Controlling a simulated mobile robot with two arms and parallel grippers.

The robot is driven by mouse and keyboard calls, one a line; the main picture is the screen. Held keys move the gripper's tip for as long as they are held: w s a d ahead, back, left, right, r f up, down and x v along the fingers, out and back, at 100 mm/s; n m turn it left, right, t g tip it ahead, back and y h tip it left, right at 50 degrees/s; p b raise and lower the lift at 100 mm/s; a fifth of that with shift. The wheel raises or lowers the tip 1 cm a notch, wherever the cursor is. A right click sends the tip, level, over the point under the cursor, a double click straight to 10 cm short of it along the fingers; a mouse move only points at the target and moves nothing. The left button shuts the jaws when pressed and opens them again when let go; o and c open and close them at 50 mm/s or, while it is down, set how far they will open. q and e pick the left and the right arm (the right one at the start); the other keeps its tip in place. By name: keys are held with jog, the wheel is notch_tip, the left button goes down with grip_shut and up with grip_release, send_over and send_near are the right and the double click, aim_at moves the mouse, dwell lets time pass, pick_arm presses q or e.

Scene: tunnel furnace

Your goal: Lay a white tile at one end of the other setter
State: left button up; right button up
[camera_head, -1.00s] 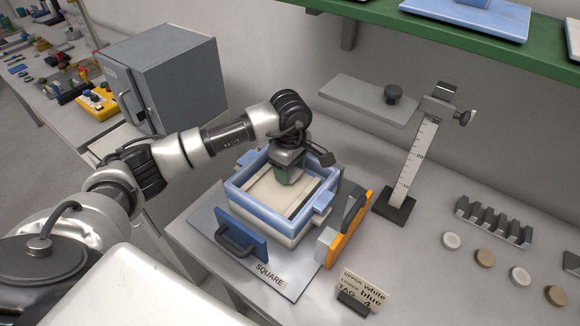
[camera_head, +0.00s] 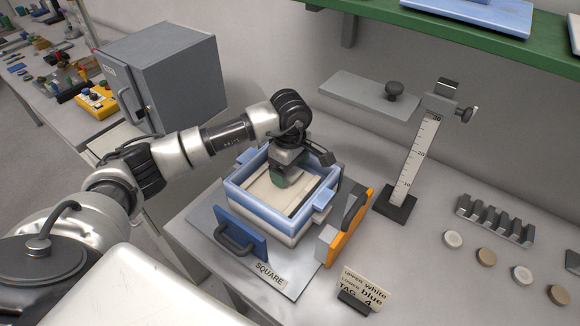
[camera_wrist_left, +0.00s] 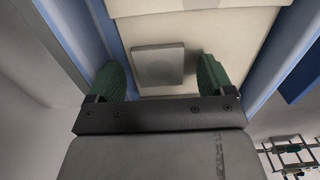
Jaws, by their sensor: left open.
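My left gripper (camera_head: 290,178) is inside the top of the blue-and-white box frame (camera_head: 252,210), close over the cream setter surface (camera_head: 268,198). In the left wrist view its two green fingers are apart, one on each side of a small square tile (camera_wrist_left: 158,65) that looks grey-white in the shade. The tile lies flat on a cream surface (camera_wrist_left: 225,50), with a gap visible between it and each finger. The gripper hides the tile in the head view. A seam crosses the cream surface in the wrist view. My right gripper is out of view.
A height gauge (camera_head: 415,160) with a grey arm stands behind right. Several round discs (camera_head: 487,257) lie at the right.

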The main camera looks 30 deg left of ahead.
pick_arm(q)
notch_tip(320, 180, up, 11)
jog(key=b, duration=0.2)
jog(key=shift+f, duration=0.15)
